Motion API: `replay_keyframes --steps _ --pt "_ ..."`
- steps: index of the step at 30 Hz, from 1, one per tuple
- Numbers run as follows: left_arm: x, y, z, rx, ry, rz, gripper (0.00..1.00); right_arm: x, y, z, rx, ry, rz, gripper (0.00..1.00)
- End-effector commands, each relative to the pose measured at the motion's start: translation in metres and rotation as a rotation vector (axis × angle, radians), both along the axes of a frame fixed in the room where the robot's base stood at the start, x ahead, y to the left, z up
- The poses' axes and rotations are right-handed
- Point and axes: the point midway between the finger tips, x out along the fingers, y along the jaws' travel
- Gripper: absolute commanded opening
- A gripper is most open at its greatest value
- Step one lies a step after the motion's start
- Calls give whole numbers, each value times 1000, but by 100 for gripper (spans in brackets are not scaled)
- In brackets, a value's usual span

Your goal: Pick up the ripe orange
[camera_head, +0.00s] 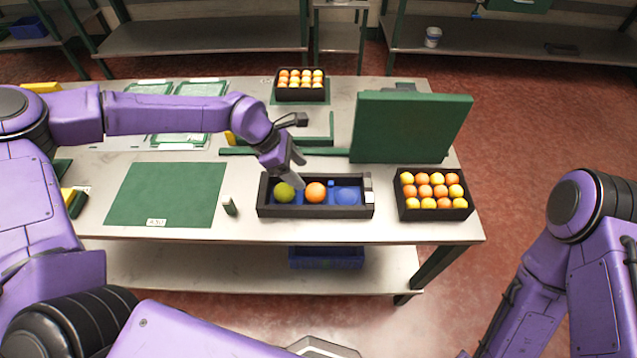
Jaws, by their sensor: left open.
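A ripe orange (316,192) sits in the middle of a long black tray (315,212) with a blue inside. A green fruit (284,192) lies in the same tray to its left. The tray's right part shows an empty round blue hollow (347,195). My left gripper (297,172) reaches in from the upper left and points down over the tray, between the green fruit and the orange. It is open, and no fruit shows between its fingers. My right arm is at the right edge, and its gripper is outside the picture.
A black crate full of orange and yellow fruit (433,214) stands right of the tray. Another fruit crate (301,95) stands at the back. A green upright panel (409,128) stands behind the tray's right side. A green mat (167,195) lies flat on the left.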

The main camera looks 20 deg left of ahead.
Motion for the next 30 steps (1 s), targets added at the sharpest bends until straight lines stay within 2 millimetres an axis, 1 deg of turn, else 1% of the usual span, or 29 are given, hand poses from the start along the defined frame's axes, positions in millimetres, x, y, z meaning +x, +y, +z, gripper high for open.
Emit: replay_keyframes --steps 1,5,8,11,12,15,22,23,24,26,30 --pt "0 -2 -6 2 3 2 64 0 0 5 1 1 0 43" --pt "1 -7 -21 1 4 12 64 0 0 8 1 1 0 43" --pt "2 -14 -29 2 3 10 64 0 0 18 0 0 0 43" --pt "4 -27 -43 3 5 9 64 0 0 32 0 0 0 43" --pt "5 -30 -52 3 4 11 64 0 0 32 0 0 0 43" --pt "8 -36 -63 2 1 11 64 0 0 34 0 0 0 43" --pt "9 -37 -67 0 -1 11 64 0 0 32 0 0 0 43" --pt "9 -37 -67 0 -1 11 57 0 0 32 0 0 0 43" --pt "9 -37 -67 0 -1 11 44 0 0 32 0 0 0 43" --pt "9 -37 -67 0 -1 11 27 0 0 32 0 0 0 43" --pt "9 -38 -66 0 -1 10 26 0 0 32 0 0 0 43"
